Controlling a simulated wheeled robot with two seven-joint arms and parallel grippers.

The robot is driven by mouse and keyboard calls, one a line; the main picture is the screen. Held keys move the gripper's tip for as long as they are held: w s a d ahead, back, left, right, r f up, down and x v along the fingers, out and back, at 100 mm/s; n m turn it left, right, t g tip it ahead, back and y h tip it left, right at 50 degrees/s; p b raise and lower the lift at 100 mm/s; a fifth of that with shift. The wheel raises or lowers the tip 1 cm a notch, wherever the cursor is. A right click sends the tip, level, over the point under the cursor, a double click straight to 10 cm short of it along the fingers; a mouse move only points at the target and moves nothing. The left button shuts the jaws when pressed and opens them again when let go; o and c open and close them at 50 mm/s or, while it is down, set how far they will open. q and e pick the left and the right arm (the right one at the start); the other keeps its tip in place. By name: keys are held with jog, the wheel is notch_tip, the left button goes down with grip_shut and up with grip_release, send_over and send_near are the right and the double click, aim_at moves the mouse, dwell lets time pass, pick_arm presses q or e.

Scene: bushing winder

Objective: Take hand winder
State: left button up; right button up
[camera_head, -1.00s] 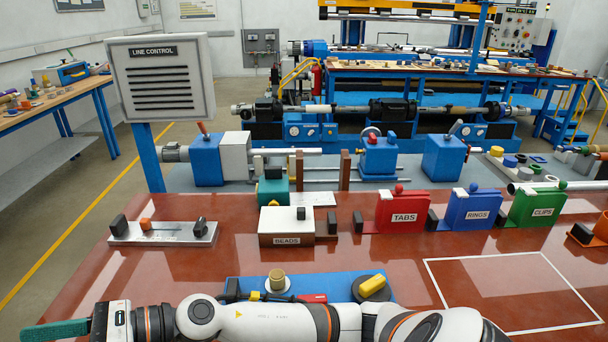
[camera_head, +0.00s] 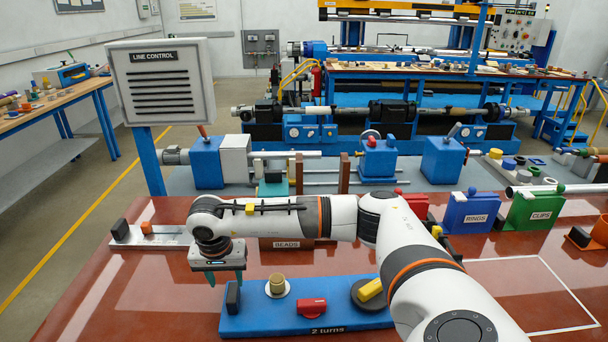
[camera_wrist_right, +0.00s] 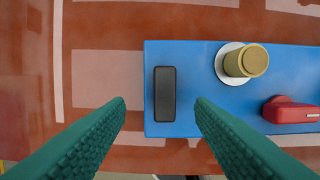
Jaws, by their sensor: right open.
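A blue board labelled "2 turns" (camera_head: 270,322) lies on the red table, and it also shows in the wrist view (camera_wrist_right: 195,120). It carries a black upright block (camera_head: 233,297), a brass bushing on a white flange (camera_head: 277,286), a red piece (camera_head: 312,308) and a black disc with a yellow handle (camera_head: 370,290). I cannot tell which part is called the hand winder. My right gripper (camera_head: 226,279) points down over the board's left end, open and empty. In the wrist view its teal fingers (camera_wrist_right: 159,103) stand either side of the black block (camera_wrist_right: 165,93), apparently above it.
The red box labelled TABS is mostly hidden behind my right arm. The blue RINGS box (camera_head: 472,212) and green CLIPS box (camera_head: 536,208) stand at the back right. A white-outlined table area (camera_head: 530,290) is empty. The LINE CONTROL panel (camera_head: 158,80) stands at the back left.

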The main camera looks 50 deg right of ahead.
aim_at(232, 292)
jog(key=shift+f, duration=0.8)
jog(key=f+p, duration=0.1)
jog(key=f, duration=0.1)
jog(key=d+f+p, duration=0.1)
jog(key=f, duration=0.1)
jog(key=shift+w+f, duration=0.15)
jog(key=shift+f, duration=0.5)
grip_shut()
jog(key=shift+d+r, duration=0.1)
